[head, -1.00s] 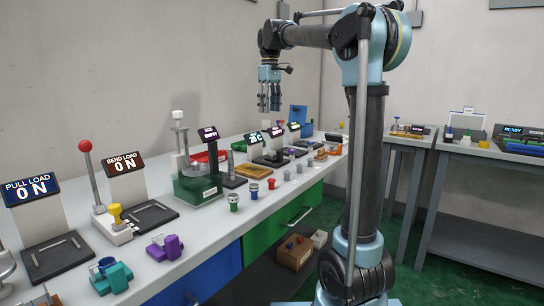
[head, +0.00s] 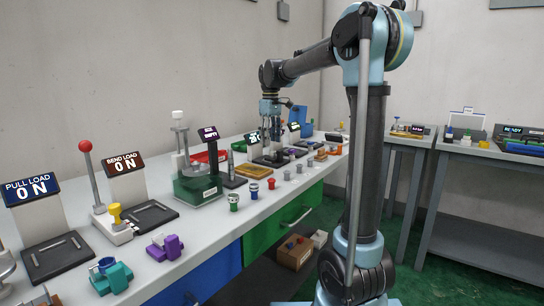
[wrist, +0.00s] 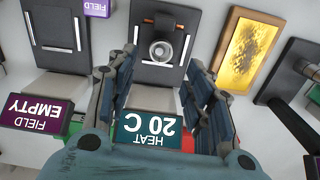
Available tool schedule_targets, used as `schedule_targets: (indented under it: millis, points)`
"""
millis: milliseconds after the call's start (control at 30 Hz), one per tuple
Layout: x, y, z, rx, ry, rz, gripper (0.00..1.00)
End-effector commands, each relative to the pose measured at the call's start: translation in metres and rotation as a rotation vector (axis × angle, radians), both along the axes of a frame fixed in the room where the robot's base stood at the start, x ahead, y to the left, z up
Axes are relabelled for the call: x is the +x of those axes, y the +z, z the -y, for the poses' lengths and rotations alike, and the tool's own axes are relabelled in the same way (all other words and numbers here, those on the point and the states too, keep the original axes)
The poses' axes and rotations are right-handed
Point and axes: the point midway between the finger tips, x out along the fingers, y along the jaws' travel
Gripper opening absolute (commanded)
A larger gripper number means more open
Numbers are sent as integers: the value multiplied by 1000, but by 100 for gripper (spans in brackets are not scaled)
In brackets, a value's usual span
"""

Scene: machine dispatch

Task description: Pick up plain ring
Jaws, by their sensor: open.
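A small grey metal ring-shaped piece (wrist: 162,50) sits on the dark plate of the station whose sign reads HEAT 20 C (wrist: 157,130). It looks like the plain ring, though I cannot read any mark on it. My gripper (wrist: 162,64) is open and points down over this station. Its two fingers stand left and right of the ring in the wrist view, apart from it, with nothing between them held. In the head view my gripper (head: 271,136) is low over the back part of the bench, and the ring is too small or hidden to make out.
A FIELD EMPTY sign (wrist: 37,114) and its dark plate (wrist: 68,38) lie left of the ring in the wrist view. A gold-filled tray (wrist: 246,48) and a dark stand (wrist: 296,80) are on the right. Several small coloured cups line the bench's front edge.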

Motion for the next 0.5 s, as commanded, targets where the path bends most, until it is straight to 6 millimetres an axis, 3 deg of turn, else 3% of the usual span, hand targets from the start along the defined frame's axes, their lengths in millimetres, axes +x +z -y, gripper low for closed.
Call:
schedule_targets:
  millis: [300, 500]
  points:
    - [-1, -39, 5, 0, 0, 0, 47]
    - [-1, -45, 5, 0, 0, 0, 47]
